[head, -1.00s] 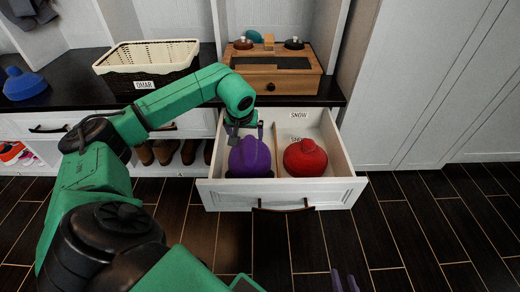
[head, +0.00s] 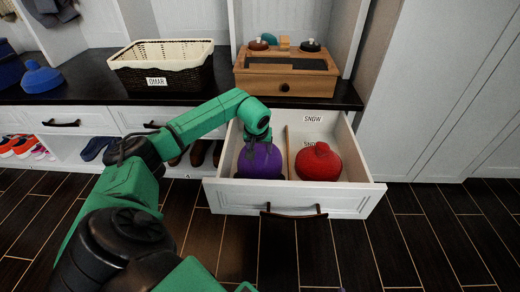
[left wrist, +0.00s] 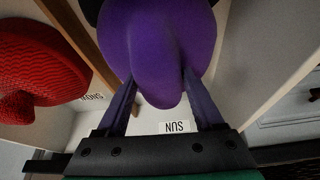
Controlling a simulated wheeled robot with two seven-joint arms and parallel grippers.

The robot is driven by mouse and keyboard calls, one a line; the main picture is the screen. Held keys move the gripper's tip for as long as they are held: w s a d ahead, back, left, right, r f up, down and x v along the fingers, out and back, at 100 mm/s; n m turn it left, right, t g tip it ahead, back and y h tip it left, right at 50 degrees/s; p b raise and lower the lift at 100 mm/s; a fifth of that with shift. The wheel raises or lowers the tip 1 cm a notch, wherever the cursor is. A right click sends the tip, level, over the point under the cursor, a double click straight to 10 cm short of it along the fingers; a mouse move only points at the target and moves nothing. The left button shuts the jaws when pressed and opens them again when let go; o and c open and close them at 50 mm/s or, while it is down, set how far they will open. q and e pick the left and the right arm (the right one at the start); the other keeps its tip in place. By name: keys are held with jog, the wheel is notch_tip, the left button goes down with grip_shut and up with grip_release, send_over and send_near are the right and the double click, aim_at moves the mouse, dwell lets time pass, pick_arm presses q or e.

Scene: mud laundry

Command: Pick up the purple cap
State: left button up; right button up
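The purple cap (head: 260,162) sits in the left compartment of the open drawer (head: 290,203). It also fills the top middle of the left wrist view (left wrist: 160,40), its bill pointing at the gripper. My left gripper (head: 254,142) is at the cap from above and behind. In the left wrist view its two fingers (left wrist: 160,88) are spread apart, one on each side of the bill, close to it. Firm contact cannot be made out, and the fingertips are partly hidden against the cap. My right gripper does not show clearly.
A red cap (head: 318,163) lies in the right compartment, beyond a wooden divider (head: 290,150). Above the drawer, the dark bench top (head: 220,90) holds a wicker basket (head: 160,70), a wooden box (head: 285,80) and a blue cap (head: 42,80). Floor in front is clear.

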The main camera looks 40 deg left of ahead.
pick_arm(q)
grip_shut()
jog(key=shift+r, duration=0.1)
